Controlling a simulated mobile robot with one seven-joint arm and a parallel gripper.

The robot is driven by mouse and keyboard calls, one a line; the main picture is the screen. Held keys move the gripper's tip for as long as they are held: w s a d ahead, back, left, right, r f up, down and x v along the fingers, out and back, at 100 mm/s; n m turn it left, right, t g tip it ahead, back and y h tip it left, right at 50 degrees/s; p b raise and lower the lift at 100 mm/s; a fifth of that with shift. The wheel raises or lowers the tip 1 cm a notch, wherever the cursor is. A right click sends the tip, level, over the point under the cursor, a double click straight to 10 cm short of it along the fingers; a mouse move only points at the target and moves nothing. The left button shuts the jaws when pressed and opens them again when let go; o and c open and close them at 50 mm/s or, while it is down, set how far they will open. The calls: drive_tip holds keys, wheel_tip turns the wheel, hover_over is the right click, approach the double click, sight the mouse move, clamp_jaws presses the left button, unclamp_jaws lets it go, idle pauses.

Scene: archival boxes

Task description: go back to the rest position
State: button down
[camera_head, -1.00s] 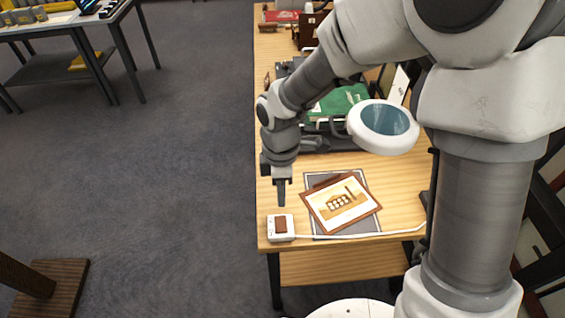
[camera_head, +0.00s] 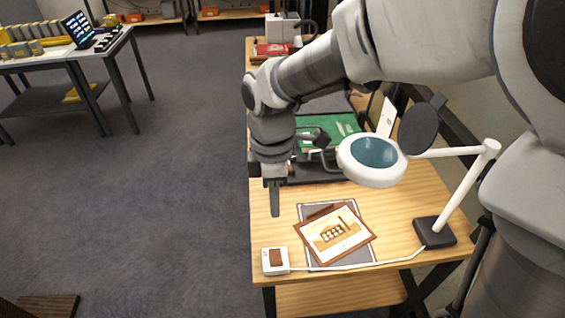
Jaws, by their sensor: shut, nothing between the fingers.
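My gripper (camera_head: 275,212) points down at the left edge of the wooden table (camera_head: 425,200). Its fingers are shut with nothing between them. They appear above the white switch box (camera_head: 270,267), which has a brown rocker, and left of the clipboard. How high the fingertips are above the table I cannot tell exactly. My arm reaches in from the upper right and bends down at the wrist.
A brown clipboard (camera_head: 308,250) with a printed sheet lies tilted on a grey mat (camera_head: 354,257). A magnifier lamp (camera_head: 372,162) on a black base (camera_head: 434,232) stands to the right, close to my arm. A green mat (camera_head: 345,127) lies behind. Open floor is at left.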

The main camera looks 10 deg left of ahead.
drive_tip(key=s+d+r+m+t, duration=0.3)
drive_tip(key=d+r+m, duration=0.2)
drive_tip(key=d+m, duration=0.5)
drive_tip(key=s+d+r+m+t, duration=0.3)
drive_tip(key=d+r+m, duration=0.3)
drive_tip(key=d+m, duration=0.4)
drive_tip(key=shift+s+d+r+m+t, duration=0.2)
drive_tip(key=shift+s+m+t, duration=0.1)
drive_tip(key=shift+s, duration=0.35)
